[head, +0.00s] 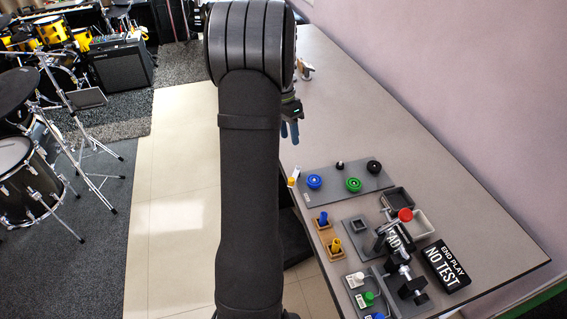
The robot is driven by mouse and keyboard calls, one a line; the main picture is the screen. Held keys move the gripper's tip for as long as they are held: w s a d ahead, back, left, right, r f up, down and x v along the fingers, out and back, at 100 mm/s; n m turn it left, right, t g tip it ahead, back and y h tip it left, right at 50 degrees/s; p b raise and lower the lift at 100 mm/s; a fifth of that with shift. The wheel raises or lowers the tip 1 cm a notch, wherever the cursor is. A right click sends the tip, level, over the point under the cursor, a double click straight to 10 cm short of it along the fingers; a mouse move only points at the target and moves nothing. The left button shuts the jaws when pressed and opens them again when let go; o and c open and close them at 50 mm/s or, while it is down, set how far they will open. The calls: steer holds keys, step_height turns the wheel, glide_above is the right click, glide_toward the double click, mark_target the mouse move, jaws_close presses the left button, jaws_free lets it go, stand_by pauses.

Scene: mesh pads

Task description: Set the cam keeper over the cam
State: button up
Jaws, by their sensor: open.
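My gripper (289,130) shows only in part beside my dark arm, with bluish fingertips pointing down over the far part of the table; nothing shows between them. It is well apart from the fixtures nearer the camera. A dark metal assembly (404,275) with stacked round and block-like parts stands on a grey base at the lower right. I cannot tell for sure which part is the cam or which is the cam keeper.
A grey panel (335,196) carries blue, green and black knobs. Wooden holders with blue (323,219) and yellow (336,245) pegs stand at the left edge. The far table is mostly clear.

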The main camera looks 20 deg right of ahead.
steer(key=s+a+f+n+g+h, duration=0.25)
steer(key=a+f+n, duration=0.25)
steer(key=f+n, duration=0.3)
steer(key=n+t+h, duration=0.6)
steer(key=n+h, duration=0.9)
steer(key=n, duration=1)
glide_toward(292, 181)
steer(key=shift+y, duration=0.25)
steer(key=d, duration=0.3)
steer(key=w+d, duration=0.1)
steer(key=d, duration=0.6)
steer(key=shift+w+d+f, duration=0.1)
steer(key=shift+w+f, duration=0.15)
steer(key=shift+f, duration=0.1)
jaws_close()
